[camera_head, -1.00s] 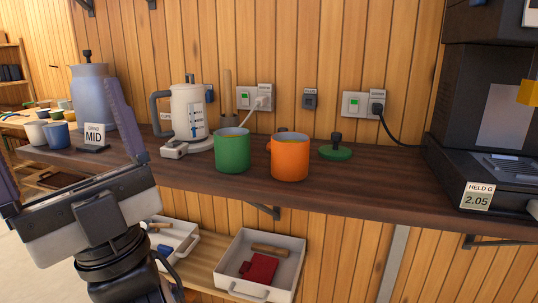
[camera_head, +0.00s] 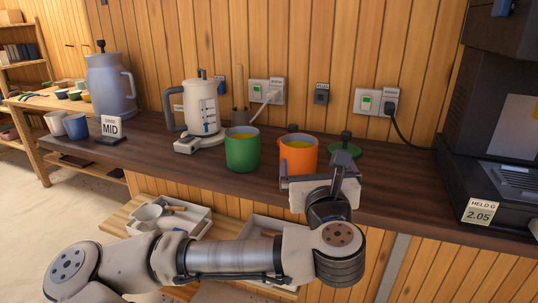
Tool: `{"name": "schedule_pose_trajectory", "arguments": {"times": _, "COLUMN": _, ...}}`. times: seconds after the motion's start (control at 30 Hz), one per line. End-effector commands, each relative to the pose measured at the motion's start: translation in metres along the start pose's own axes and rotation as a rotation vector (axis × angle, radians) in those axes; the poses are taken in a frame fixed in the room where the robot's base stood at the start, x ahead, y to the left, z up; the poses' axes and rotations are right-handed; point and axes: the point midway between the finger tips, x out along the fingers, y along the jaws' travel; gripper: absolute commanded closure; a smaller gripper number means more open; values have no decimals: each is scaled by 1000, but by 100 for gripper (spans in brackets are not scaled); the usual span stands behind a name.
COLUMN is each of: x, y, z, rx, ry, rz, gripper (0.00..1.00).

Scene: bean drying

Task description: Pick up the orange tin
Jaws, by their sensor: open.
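The orange tin (camera_head: 298,158) stands upright on the dark wooden counter, with yellowish contents showing at its open top. My gripper (camera_head: 311,168) is open at the tin's near side, its fingers spread to left and right. The gripper hides the tin's lower part. I cannot tell how far the fingers reach around the tin or whether they touch it.
A green tin (camera_head: 242,151) stands just left of the orange one. A green lid (camera_head: 345,151) with a dark knob lies behind right. A white jug (camera_head: 201,107) stands back left, a dark machine (camera_head: 490,150) at right. The counter (camera_head: 410,190) between gripper and machine is clear.

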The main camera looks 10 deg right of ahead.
Motion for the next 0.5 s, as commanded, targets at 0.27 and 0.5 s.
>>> {"name": "schedule_pose_trajectory", "arguments": {"times": 0.27, "x": 26, "y": 9, "z": -13, "rx": 101, "ry": 32, "rz": 53, "gripper": 0}}
{"name": "schedule_pose_trajectory", "arguments": {"times": 0.5, "x": 71, "y": 10, "z": -14, "rx": 97, "ry": 31, "rz": 49, "gripper": 0}}
